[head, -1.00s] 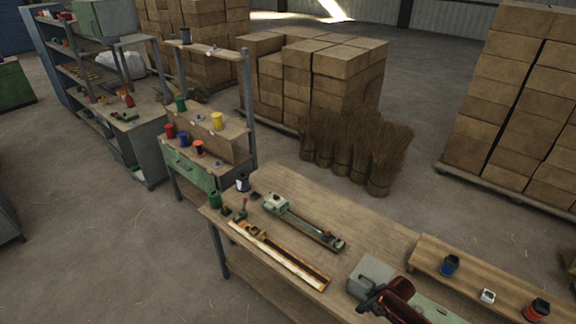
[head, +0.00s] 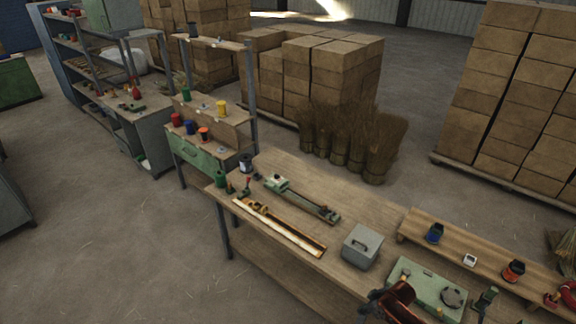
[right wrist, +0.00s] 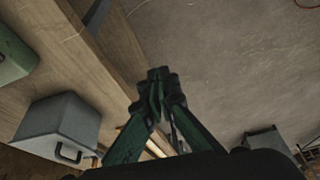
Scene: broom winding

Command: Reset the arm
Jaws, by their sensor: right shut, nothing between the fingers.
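My right gripper (right wrist: 157,84) shows in the right wrist view with its green fingers closed together and empty. In the head view my right gripper (head: 378,299) is a dark shape at the lower edge, in front of the workbench (head: 335,215). It appears apart from the objects there; its height over the bench is hard to tell. My left gripper is in neither current view.
A grey box with a handle (head: 362,246) stands on the bench beside a green machine plate (head: 428,284). A long-railed tool (head: 280,228) lies further left. Straw bundles (head: 345,145) and stacked cartons (head: 320,75) stand behind. Open floor (head: 90,235) lies left.

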